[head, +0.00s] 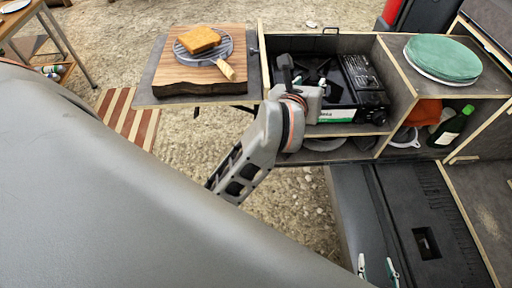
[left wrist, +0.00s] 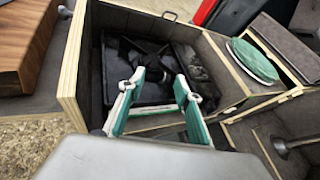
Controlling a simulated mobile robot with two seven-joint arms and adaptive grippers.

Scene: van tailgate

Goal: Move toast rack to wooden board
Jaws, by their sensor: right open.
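The toast rack (head: 225,50), a round wire grill with a wooden handle, lies on the wooden board (head: 180,82) with a browned slice of toast on it. The board also shows at the left edge of the left wrist view (left wrist: 22,45); the rack is not visible there. My left gripper (head: 308,98) is at the stove, right of the board and apart from the rack. Its teal fingers stand apart with nothing between them in the left wrist view (left wrist: 160,82). My right gripper (head: 378,268) is open and empty at the bottom; only its fingertips show.
A camp stove (head: 365,80) sits in the wooden box compartment beside the board. A green round lid or cushion (head: 442,57) lies on the shelf to the right. A green bottle (head: 452,125) is in a lower compartment. Gravel ground lies below the board.

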